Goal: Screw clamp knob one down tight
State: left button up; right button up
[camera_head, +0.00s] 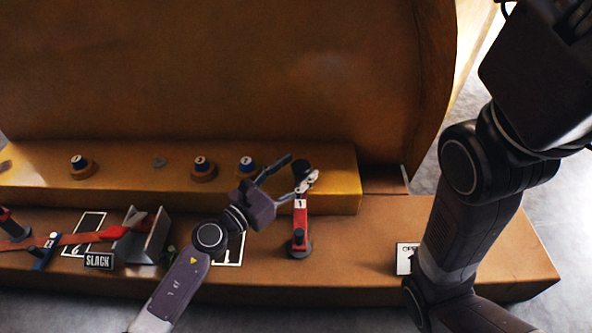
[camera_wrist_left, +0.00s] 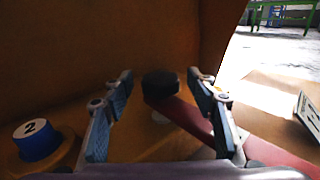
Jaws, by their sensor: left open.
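Clamp one is a red arm (camera_head: 300,222) with a white label "1", standing on the front ledge. Its black clamp knob (camera_head: 301,165) is at the top end and also shows in the left wrist view (camera_wrist_left: 160,84). My left gripper (camera_head: 302,168) is open, its fingers on either side of the knob. In the left wrist view the knob lies between the blue-padded fingertips, with gaps showing on both sides. Whether a finger touches it I cannot tell. My right arm shows at the right, but its gripper is out of view.
Blue-capped posts stand on the yellow step, one marked "2" (camera_head: 245,166). A large brown casting (camera_head: 200,70) rises behind. At left are a red strap (camera_head: 90,238), a metal bracket (camera_head: 150,240) and a "SLACK" sign (camera_head: 99,261).

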pick_arm(q)
jog(key=shift+c, duration=1.4)
jog(key=c, duration=0.9)
jog(key=m+g+h+b, duration=0.1)
jog(key=g+b, duration=0.1)
jog(key=b, duration=0.2)
jog(key=m+g+h+b, duration=0.2)
jog(key=b, duration=0.2)
jog(key=m+g+h+b, duration=0.1)
jog(key=m+g+b, duration=0.1)
jog(key=b, duration=0.2)
jog(key=shift+w+a+f+g+h, duration=0.2)
jog(key=shift+w+a+g+h, duration=0.05)
jog(key=shift+w+g+h, duration=0.15)
jog(key=shift+r+m, duration=0.2)
jog(key=shift+m, duration=0.1)
jog(key=o, duration=1.2)
